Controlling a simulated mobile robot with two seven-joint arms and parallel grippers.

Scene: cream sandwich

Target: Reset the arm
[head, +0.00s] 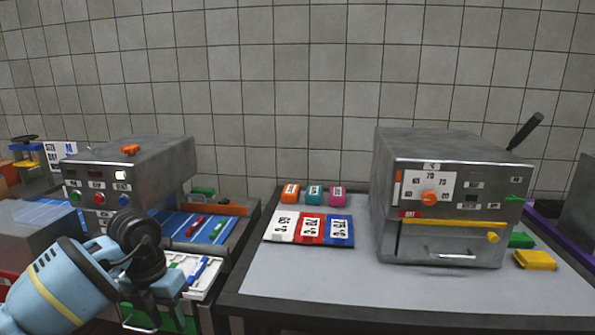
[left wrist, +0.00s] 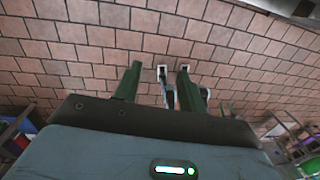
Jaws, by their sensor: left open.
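My left arm (head: 60,290), light blue with a yellow band and a black joint, comes in at the lower left of the head view, in front of the left machine. Its fingers are hard to make out there. In the left wrist view my left gripper (left wrist: 157,72) shows two dark green fingers spread apart with nothing between them. The reddish tiled floor (left wrist: 70,50) lies beyond them. My right arm and gripper are not in view.
A grey machine with an orange dial (head: 430,197) stands on the right table (head: 300,290), beside a card with three temperature labels (head: 311,229) and small coloured blocks (head: 314,196). Another grey machine (head: 140,170) stands behind my left arm. The right table's front left is clear.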

